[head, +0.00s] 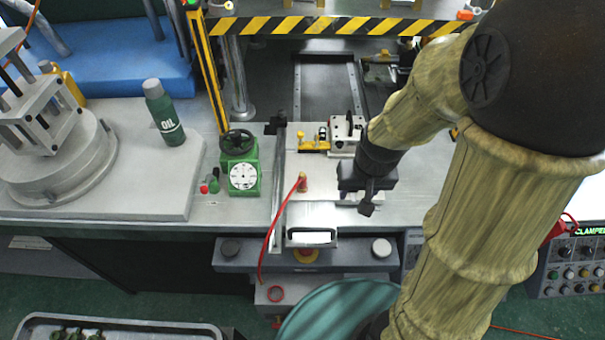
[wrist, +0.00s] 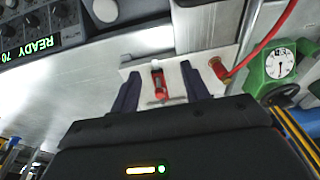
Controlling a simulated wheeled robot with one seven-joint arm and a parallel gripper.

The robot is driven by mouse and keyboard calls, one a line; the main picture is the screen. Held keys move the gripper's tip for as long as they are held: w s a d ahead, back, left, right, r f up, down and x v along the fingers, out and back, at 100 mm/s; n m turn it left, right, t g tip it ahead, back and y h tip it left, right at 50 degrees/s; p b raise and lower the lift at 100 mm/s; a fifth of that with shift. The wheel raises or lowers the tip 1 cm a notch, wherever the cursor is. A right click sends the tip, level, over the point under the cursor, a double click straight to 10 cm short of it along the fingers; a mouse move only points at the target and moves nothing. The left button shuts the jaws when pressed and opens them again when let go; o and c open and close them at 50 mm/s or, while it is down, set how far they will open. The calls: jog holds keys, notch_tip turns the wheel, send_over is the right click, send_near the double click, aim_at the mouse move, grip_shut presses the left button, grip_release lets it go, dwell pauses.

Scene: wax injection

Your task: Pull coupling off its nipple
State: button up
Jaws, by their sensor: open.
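The brass coupling (head: 303,183) stands on the light plate at the end of a red hose (head: 268,235). The coupling also shows in the wrist view (wrist: 219,68), just right of the right finger and outside the jaws. Its nipple cannot be made out separately. My gripper (head: 366,207) is right of the coupling in the head view, apart from it. In the wrist view, my gripper (wrist: 161,80) is open. A small red part with a white top (wrist: 158,80) shows between the fingers; I cannot tell whether it lies within their reach.
A green block with a white dial and handwheel (head: 243,175) stands left of the plate. A vertical metal bar (head: 278,190) is between it and the coupling. A metal block with a yellow part (head: 345,132) stands behind. A green oil bottle (head: 163,112) is farther left.

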jog(key=w+a+r+g+p, duration=0.1)
jog(key=w+a+r+p, duration=0.2)
jog(key=w+a+p, duration=0.55)
jog(key=g+p, duration=0.1)
jog(key=p, duration=1.2)
send_over(302, 178)
jog(key=shift+w+d+f, duration=0.15)
jog(key=shift+w+f, duration=0.05)
jog(key=shift+f, duration=0.35)
jog(key=shift+w+d+f, duration=0.1)
jog(key=shift+w+f, duration=0.1)
jog(key=shift+f, duration=0.3)
jog(key=shift+a+f+p, duration=0.25)
jog(key=shift+f+p, duration=0.25)
jog(key=shift+p, duration=0.05)
jog(key=shift+f, duration=0.1)
notch_tip(302, 178, down, 9)
jog(key=b, duration=0.7)
jog(key=shift+w+b, duration=0.1)
jog(key=shift+b, duration=0.25)
